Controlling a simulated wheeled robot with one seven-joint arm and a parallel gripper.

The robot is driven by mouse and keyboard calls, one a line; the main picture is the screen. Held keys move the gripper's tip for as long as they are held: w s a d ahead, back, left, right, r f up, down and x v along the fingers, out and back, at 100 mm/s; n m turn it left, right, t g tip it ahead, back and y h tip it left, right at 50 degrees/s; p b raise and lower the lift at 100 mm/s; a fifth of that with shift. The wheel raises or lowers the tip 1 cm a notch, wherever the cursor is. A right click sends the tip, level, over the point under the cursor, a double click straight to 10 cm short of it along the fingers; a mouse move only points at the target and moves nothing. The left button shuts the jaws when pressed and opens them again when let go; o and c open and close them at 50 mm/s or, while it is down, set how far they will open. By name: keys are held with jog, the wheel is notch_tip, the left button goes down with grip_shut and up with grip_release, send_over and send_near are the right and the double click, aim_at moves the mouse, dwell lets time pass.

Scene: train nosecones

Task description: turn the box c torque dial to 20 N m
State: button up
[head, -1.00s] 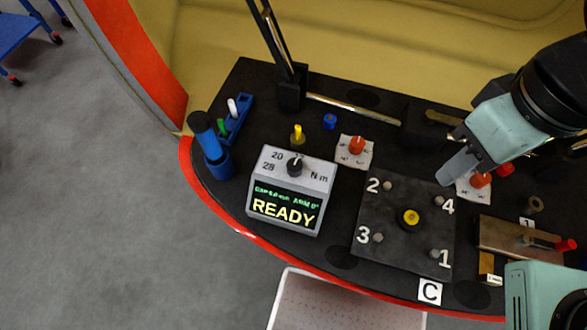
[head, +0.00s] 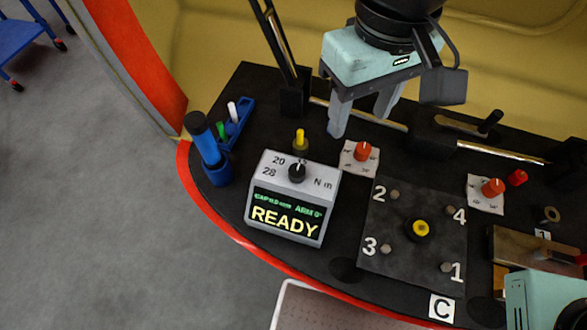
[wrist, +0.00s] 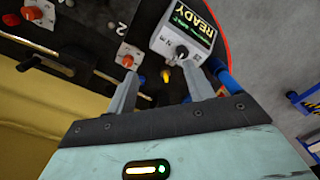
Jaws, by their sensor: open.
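The torque dial (head: 297,173) is a black knob on top of a grey box (head: 333,188) marked 20, 28 and N m. The box's screen reads READY in yellow. Where the dial's pointer sits is too small to tell for sure. My gripper (head: 359,122) is open and empty, above and behind the box to its right in the head view. A label C (head: 441,307) lies at the front edge, beside the plate.
A yellow knob (head: 300,141) stands behind the box. Red knobs on white cards (head: 362,151) (head: 492,187) stand to the right. A dark plate numbered 1 to 4 (head: 385,272) is right of the box. A blue cylinder (head: 205,145) stands left. A post (head: 275,45) rises behind.

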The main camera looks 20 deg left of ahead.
jog(key=b, duration=0.1)
send_over(297, 171)
notch_tip(297, 171, down, 2)
notch_tip(297, 171, down, 18)
jog(key=shift+w+r+b, duration=0.1)
jog(key=shift+r+b, duration=0.15)
jog(key=shift+b, duration=0.45)
jog(key=c, duration=1)
